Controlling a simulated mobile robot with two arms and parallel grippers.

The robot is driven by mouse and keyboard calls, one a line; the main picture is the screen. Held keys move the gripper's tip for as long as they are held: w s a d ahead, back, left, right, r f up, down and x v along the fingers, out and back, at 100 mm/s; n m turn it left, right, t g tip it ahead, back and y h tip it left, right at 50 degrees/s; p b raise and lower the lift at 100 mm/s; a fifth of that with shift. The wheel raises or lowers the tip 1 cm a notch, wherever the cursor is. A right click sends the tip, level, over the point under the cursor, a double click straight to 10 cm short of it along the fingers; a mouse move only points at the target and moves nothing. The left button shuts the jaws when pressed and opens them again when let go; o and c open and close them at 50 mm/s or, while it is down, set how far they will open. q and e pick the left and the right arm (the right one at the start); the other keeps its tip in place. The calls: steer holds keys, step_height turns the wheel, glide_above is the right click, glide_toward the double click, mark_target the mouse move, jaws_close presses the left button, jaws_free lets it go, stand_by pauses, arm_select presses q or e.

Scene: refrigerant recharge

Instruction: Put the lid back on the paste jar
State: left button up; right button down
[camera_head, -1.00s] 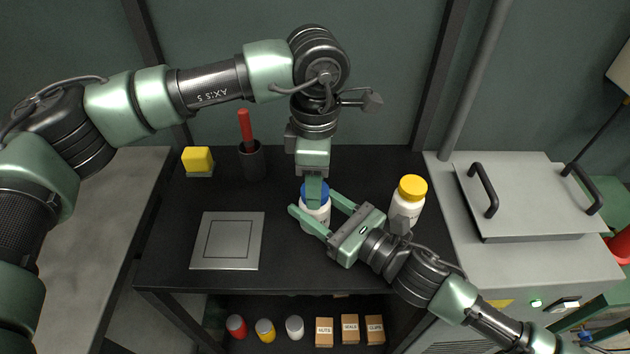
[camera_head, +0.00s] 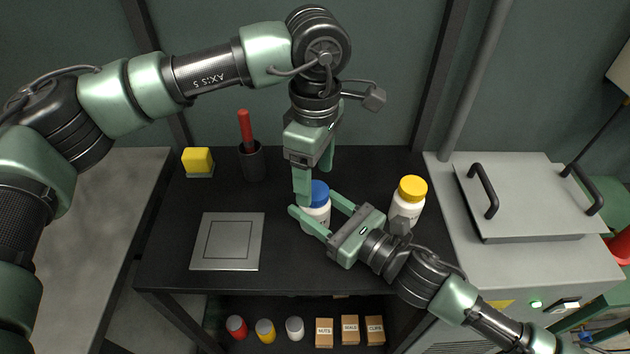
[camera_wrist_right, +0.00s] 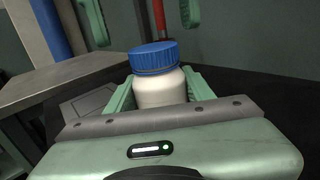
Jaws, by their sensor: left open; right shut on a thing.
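A white jar (camera_head: 316,217) with a blue lid (camera_head: 320,193) stands upright on the black table. In the right wrist view the blue lid (camera_wrist_right: 154,58) sits level on top of the white jar (camera_wrist_right: 160,91). My right gripper (camera_head: 317,215) is shut around the jar's body from the front right. My left gripper (camera_head: 314,182) points down and is open, one finger beside the lid's left side and the other behind it. Its fingers show on both sides above the lid in the right wrist view. The left finger hides part of the lid in the head view.
A white jar with a yellow lid (camera_head: 408,201) stands close to the right. A grey square plate (camera_head: 228,241) lies at left. A dark cup (camera_head: 252,161) with a red-handled tool and a yellow block (camera_head: 197,160) stand behind. Jars and boxes (camera_head: 349,329) sit on the lower shelf.

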mark_target(327, 214)
arm_select(q)
step_height(327, 214, up, 10)
steer(key=shift+f, duration=0.2)
arm_select(e)
steer(key=shift+c, duration=2.4)
jaws_free()
steer(key=b+v, duration=0.1)
steer(key=v, duration=0.5)
steer(key=shift+s+d+f, duration=0.15)
steer(key=shift+s+d, duration=0.5)
arm_select(q)
steer(key=shift+f, duration=0.75)
